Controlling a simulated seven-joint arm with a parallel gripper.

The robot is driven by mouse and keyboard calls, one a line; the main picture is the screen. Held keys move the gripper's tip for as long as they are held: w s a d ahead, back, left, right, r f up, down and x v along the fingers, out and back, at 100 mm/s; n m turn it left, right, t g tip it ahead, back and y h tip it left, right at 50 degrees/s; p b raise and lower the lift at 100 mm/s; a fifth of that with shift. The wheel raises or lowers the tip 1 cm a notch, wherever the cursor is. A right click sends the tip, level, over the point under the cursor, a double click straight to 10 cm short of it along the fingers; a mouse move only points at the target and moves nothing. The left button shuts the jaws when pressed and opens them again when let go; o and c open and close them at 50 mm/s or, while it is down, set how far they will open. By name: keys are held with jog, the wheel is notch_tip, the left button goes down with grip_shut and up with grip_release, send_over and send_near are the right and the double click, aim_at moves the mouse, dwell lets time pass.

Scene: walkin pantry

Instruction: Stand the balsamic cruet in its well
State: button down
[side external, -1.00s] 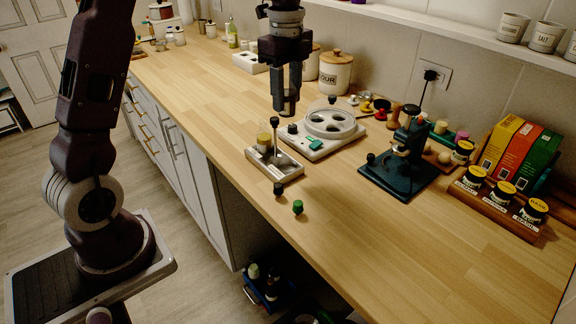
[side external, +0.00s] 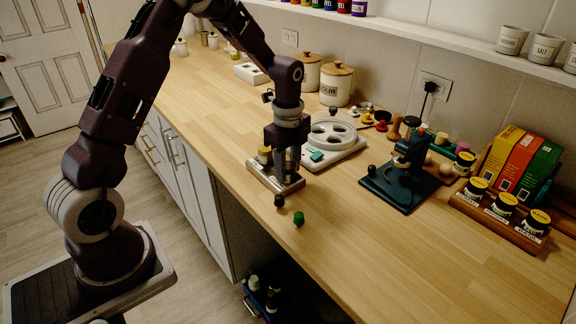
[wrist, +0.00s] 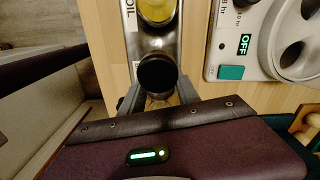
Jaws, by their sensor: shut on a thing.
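The balsamic cruet (wrist: 157,74) shows in the wrist view as a dark round open top between my fingers. My gripper (side external: 287,162) is shut on it, low over the right end of the metal cruet stand (side external: 264,177). The cruet looks upright. I cannot tell whether its base rests fully in the well, since the fingers hide it. The oil cruet (wrist: 157,8), with yellow contents, stands in the other well by the OIL label.
A black stopper (side external: 279,201) and a green stopper (side external: 299,218) lie on the counter in front of the stand. A white appliance with a round tray (side external: 335,136) is close on the right. A dark green press (side external: 402,180) stands farther right.

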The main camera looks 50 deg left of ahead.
jog(key=c, duration=0.9)
grip_release()
notch_tip(320, 180, up, 12)
jog(key=shift+r, duration=0.15)
jog(key=s+d+r+n+t, duration=0.25)
jog(key=s+r+n, duration=0.2)
jog(key=s, duration=0.25)
jog(key=s+d+r+n+t, duration=0.1)
jog(key=s+d+r+n, duration=0.25)
jog(key=s+r, duration=0.2)
jog(key=s+d+n, duration=0.1)
jog(key=s+n, duration=0.1)
jog(key=s, duration=0.2)
jog(key=s+d+f+n+t, duration=0.1)
jog(key=s+n, duration=0.2)
jog(key=s, duration=0.2)
jog(key=s+d+f+n+t, duration=0.1)
jog(key=s+d+n, duration=0.1)
jog(key=s, duration=0.2)
jog(key=shift+s+f+n, duration=0.2)
jog(key=shift+s+n, duration=0.15)
jog(key=shift+n, duration=0.05)
